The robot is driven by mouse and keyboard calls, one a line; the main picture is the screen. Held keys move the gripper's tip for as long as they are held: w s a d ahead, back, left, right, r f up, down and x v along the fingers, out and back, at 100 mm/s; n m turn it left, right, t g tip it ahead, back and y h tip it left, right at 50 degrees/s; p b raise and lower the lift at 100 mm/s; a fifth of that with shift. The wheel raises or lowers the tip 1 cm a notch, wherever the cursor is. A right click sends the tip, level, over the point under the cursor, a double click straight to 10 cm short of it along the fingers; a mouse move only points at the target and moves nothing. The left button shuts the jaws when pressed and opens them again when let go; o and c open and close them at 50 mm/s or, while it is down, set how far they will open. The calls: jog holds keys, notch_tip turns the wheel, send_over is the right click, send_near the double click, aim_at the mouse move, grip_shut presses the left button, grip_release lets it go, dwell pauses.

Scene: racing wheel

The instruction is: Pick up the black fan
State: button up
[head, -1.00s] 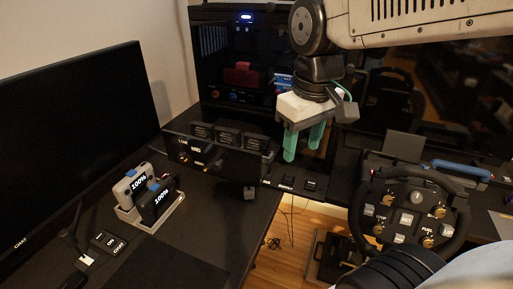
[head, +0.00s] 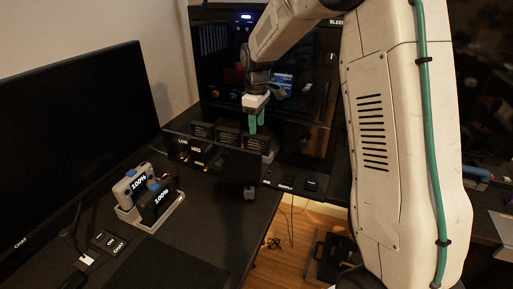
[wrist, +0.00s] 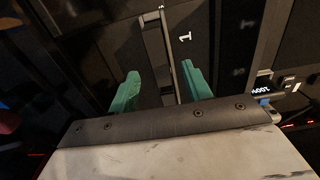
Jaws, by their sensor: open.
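No thing can be picked out for certain as the black fan. A row of dark upright blocks (head: 228,138) stands behind a black panel on the desk. My gripper (head: 257,128) is over the right part of this row, fingers pointing down. The wrist view shows the gripper (wrist: 160,72) open, with two teal fingers apart. A narrow dark slab with light edges (wrist: 158,50) lies between and beyond the fingers; I cannot tell whether they touch it. A white "1" is printed on the dark surface right of it.
The black panel (head: 235,163) stands in front of the row. Two battery-like units (head: 155,192) sit in a grey dock at left, near a large monitor (head: 70,135). A tall dark cabinet (head: 222,70) stands behind. The front desktop (head: 215,220) is mostly clear.

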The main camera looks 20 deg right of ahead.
aim_at(257, 136)
notch_tip(257, 136, down, 8)
jog(key=shift+w+r, duration=0.1)
dwell(0.4)
grip_shut()
